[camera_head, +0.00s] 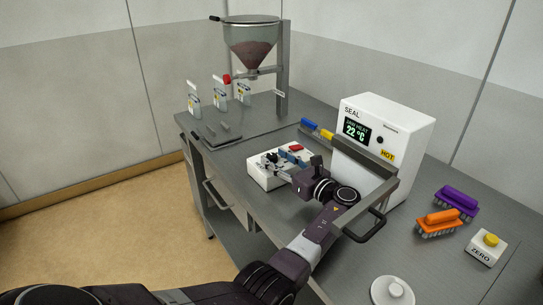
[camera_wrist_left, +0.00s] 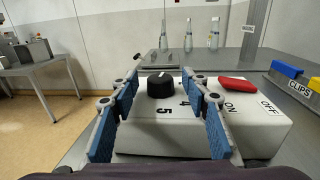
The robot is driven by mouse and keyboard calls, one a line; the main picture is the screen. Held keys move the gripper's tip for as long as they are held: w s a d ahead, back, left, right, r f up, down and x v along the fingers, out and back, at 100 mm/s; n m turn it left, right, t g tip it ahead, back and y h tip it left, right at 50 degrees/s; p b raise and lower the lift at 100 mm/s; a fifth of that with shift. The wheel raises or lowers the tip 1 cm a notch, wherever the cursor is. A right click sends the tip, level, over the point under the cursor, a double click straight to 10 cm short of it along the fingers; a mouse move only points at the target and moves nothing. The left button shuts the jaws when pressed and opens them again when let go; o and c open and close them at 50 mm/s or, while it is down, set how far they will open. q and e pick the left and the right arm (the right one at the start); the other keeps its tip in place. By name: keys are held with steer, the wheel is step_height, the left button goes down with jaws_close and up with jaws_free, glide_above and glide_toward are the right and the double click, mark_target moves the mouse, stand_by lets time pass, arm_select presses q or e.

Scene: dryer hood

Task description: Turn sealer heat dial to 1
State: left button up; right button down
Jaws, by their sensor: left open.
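The white control box (camera_head: 258,180) sits on the steel table in the head view, and it also shows in the wrist view (camera_wrist_left: 145,140). On its top is a black round dial (camera_wrist_left: 160,86) with the numerals 4 and 5 printed on the near side; other marks are hidden or not readable. A red rocker switch (camera_wrist_left: 238,84) with ON and OFF labels is to its right. My left gripper (camera_wrist_left: 162,80) is open, its blue-padded fingers on either side of the dial; contact cannot be told. My right gripper is out of view.
The white SEAL unit (camera_head: 400,130) has a display reading 22 °C and a HOT label. A metal frame with a handle (camera_head: 365,228) stands close to my left arm. Purple (camera_head: 456,200) and orange (camera_head: 438,222) brushes lie right. A hopper (camera_head: 252,45) and bags (camera_head: 193,100) are behind.

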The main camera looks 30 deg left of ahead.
arm_select(q)
steer(key=v, duration=0.9)
steer(key=shift+d, duration=0.15)
steer(key=shift+s, duration=0.1)
